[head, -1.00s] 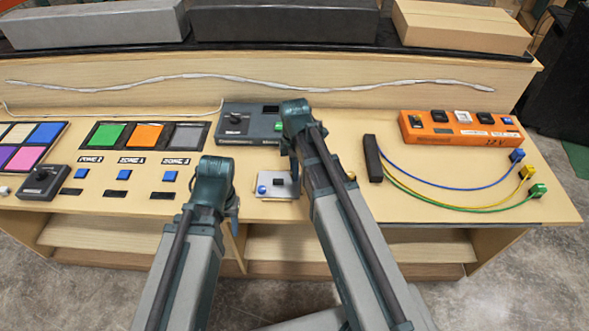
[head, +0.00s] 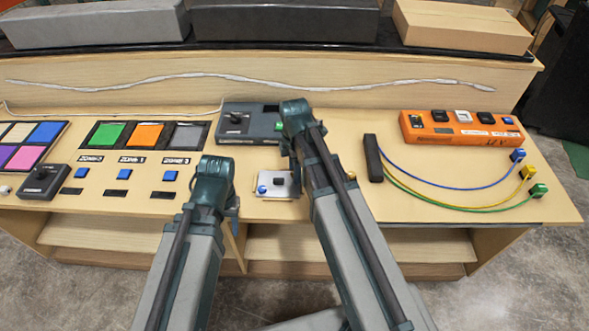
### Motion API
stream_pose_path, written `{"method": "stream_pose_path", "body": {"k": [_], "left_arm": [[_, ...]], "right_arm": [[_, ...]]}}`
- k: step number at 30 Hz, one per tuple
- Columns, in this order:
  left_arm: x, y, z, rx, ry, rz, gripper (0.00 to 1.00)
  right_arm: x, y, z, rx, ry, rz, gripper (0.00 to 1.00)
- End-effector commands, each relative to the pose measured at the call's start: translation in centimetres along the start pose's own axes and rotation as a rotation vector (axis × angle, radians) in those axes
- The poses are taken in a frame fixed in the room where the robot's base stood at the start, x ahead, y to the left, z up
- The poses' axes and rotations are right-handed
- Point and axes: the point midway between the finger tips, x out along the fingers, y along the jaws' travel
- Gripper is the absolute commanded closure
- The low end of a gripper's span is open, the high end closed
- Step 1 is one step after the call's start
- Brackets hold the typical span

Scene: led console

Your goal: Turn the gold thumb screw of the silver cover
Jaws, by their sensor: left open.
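The silver cover (head: 267,179) is a small plate near the table's front edge, between my two arms. It bears a black block (head: 279,181) and a blue button or knob (head: 262,190) near its left corner. My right arm hides the area to its right. A small gold-coloured bit (head: 351,176) shows at the right edge of my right arm; I cannot tell whether it is the thumb screw. My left gripper (head: 235,206) is left of the plate and apart from it, mostly hidden behind its wrist. My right gripper (head: 294,170) is just above and right of the plate; its fingers are mostly hidden.
An orange box (head: 455,128) and a black bar (head: 372,158) with coloured cables lie right.

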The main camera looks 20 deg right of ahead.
Motion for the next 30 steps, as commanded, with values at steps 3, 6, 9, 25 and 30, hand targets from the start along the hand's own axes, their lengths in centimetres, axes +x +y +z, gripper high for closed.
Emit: {"method": "stream_pose_path", "body": {"k": [3, 6, 9, 25, 30], "left_arm": [[0.0, 0.0, 0.0, 0.0, 0.0, 0.0, 0.5], [-0.1, 0.0, 0.0, 0.0, 0.0, 0.0, 0.5], [-0.3, 0.0, 0.0, 0.0, 0.0, 0.0, 0.5], [-6.1, -0.6, 0.4, 0.0, 0.0, 0.0, 0.5], [-8.7, -0.8, 0.5, 0.0, 0.0, 0.0, 0.5]], "right_arm": [[0.0, 0.1, 0.1, 0.001, -0.001, 0.001, 0.38], [-0.1, 0.1, 0.1, 0.001, -0.001, 0.001, 0.38], [-0.3, 0.1, 0.1, 0.001, -0.001, 0.002, 0.38], [-6.1, 0.1, 0.1, 0.001, -0.001, 0.002, 0.38], [-8.8, 0.1, 0.0, 0.001, -0.001, 0.001, 0.38]]}}
